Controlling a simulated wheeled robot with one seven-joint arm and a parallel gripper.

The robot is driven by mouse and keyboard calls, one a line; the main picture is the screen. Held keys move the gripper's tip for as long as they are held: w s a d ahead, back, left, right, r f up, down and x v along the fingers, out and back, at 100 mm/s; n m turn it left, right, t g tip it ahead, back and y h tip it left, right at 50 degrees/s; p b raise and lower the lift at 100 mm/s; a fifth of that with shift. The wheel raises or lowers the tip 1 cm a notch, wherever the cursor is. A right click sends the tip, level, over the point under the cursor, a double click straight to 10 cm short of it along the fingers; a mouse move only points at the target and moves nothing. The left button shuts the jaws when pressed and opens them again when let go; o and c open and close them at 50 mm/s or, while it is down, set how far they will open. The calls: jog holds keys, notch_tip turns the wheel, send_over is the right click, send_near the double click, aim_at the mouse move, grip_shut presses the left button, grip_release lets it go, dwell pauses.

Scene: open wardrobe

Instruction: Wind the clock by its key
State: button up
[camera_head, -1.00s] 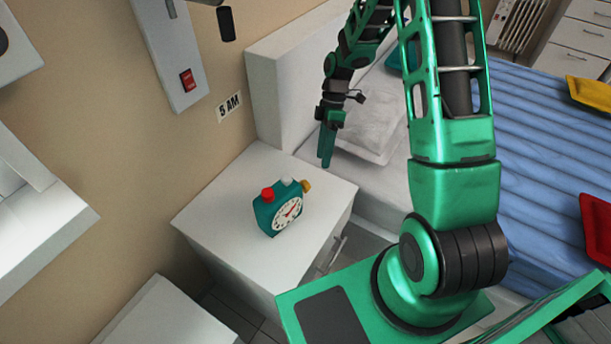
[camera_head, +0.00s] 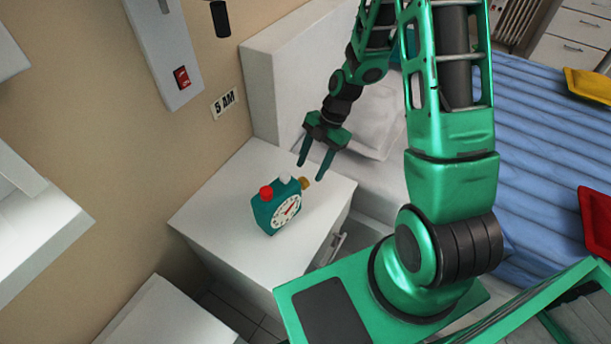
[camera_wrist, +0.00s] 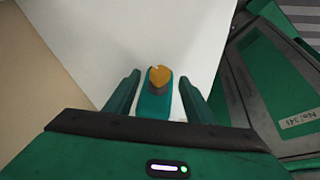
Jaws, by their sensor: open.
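The teal clock (camera_head: 274,211) stands on the white nightstand (camera_head: 215,213), its white dial facing the front right. It has a red knob (camera_head: 266,192) and a white knob on top. Its gold key (camera_head: 306,182) sticks out at the side toward my gripper. My gripper (camera_head: 311,172) is open, with its two fingers pointing down beside the key. In the wrist view, the key (camera_wrist: 159,76) lies centred between and beyond the open fingers (camera_wrist: 160,88), with the clock's narrow teal side (camera_wrist: 154,103) below it. I see no contact with the key.
The bed (camera_head: 540,130) with blue cover lies to the right. The nightstand top around the clock is clear.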

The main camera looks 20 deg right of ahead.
aim_at(306, 179)
jog(key=shift+x, duration=2.35)
jog(key=c, duration=1.1)
